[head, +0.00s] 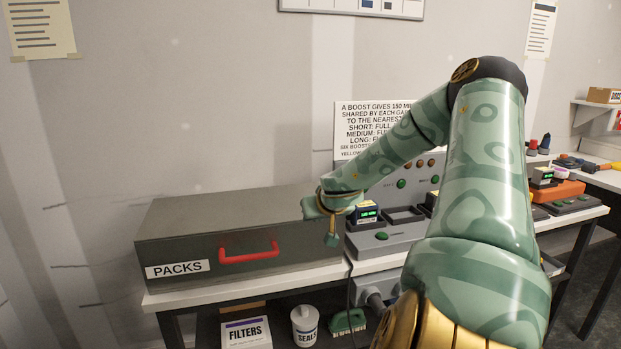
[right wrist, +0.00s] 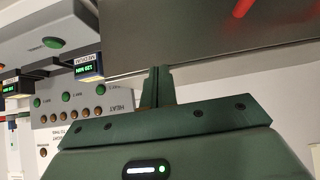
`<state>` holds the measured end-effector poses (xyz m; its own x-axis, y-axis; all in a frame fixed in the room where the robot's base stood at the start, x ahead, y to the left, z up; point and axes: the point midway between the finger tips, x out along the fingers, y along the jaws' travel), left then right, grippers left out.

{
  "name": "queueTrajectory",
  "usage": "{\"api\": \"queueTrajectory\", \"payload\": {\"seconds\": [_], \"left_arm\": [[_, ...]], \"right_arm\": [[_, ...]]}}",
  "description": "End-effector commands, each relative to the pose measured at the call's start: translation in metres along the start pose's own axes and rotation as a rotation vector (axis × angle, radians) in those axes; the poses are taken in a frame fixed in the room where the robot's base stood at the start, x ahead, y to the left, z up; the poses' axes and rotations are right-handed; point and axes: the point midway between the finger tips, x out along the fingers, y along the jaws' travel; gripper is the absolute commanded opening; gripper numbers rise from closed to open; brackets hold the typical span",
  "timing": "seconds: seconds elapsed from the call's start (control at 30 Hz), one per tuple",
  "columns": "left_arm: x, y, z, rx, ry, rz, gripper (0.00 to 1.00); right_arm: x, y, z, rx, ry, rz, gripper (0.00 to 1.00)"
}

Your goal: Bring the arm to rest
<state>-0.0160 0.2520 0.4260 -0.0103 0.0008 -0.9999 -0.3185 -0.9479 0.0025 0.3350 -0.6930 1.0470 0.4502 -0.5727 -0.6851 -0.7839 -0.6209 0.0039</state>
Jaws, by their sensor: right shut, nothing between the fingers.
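My right arm (head: 490,170) reaches from the lower right up and over to the left across the bench. Its right gripper (head: 332,238) hangs in front of the gap between the grey PACKS box and the grey console, pointing down. In the right wrist view the two green fingers (right wrist: 157,86) are together with nothing between them. The PACKS box (head: 170,238), with its red handle (head: 249,252), stands closed to the left of the gripper. The console (head: 385,236), partly hidden by my arm, is to the right. My left gripper is not in view.
A small pack with a green readout (head: 367,212) sits in the console close beside the gripper. Below the bench are a FILTERS box (head: 246,334), a SEALS tub (head: 305,328) and a green brush (head: 347,321). An orange device (head: 556,191) stands farther right.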

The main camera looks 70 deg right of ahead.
Motion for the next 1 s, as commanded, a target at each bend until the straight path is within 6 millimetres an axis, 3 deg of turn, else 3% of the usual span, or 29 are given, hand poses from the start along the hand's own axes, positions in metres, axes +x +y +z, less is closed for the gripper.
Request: {"api": "queueTrajectory", "payload": {"seconds": [0.03, 0.07, 0.3, 0.5, 1.0], "left_arm": [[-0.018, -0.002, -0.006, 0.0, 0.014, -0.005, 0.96], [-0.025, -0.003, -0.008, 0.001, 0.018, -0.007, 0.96], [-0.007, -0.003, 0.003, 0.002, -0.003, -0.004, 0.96], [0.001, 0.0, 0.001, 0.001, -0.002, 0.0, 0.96], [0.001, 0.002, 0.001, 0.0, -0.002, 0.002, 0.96]], "right_arm": [[-0.017, 0.002, -0.02, 0.003, 0.014, -0.003, 0.0], [-0.022, 0.002, -0.028, 0.005, 0.018, -0.003, 0.0], [-0.043, -0.001, 0.03, 0.0, 0.018, -0.003, 0.0], [-0.058, 0.0, 0.057, 0.0, 0.022, -0.001, 0.0], [-0.064, 0.0, 0.062, 0.0, 0.025, -0.002, 0.0]]}}
